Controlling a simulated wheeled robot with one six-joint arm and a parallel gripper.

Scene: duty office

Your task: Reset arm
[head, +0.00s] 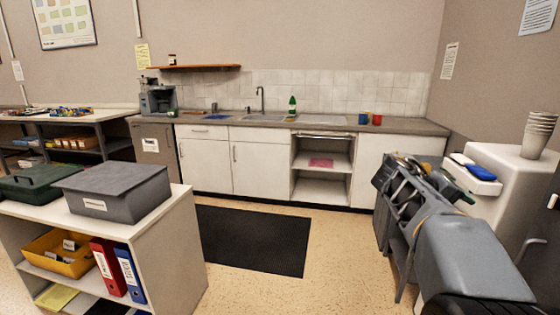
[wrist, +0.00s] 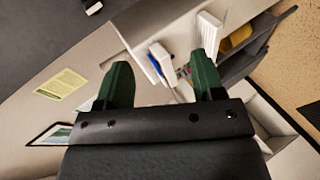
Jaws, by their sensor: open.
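My gripper (wrist: 162,80) shows in the wrist view, with two green fingers standing wide apart on a black bar. There is nothing between the fingertips that I can see being held. The view beyond them is strongly tilted. In the head view my grey arm is folded at the right, in front of a white cabinet-like unit (head: 500,160). The gripper's fingertips cannot be made out clearly there.
A white unit at the right bears stacked cups (head: 538,133). A low shelf (head: 190,235) at the left holds a grey box (head: 110,190) and binders (head: 108,267). A kitchen counter (head: 330,123) runs along the back. The floor around the dark mat (head: 250,240) is clear.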

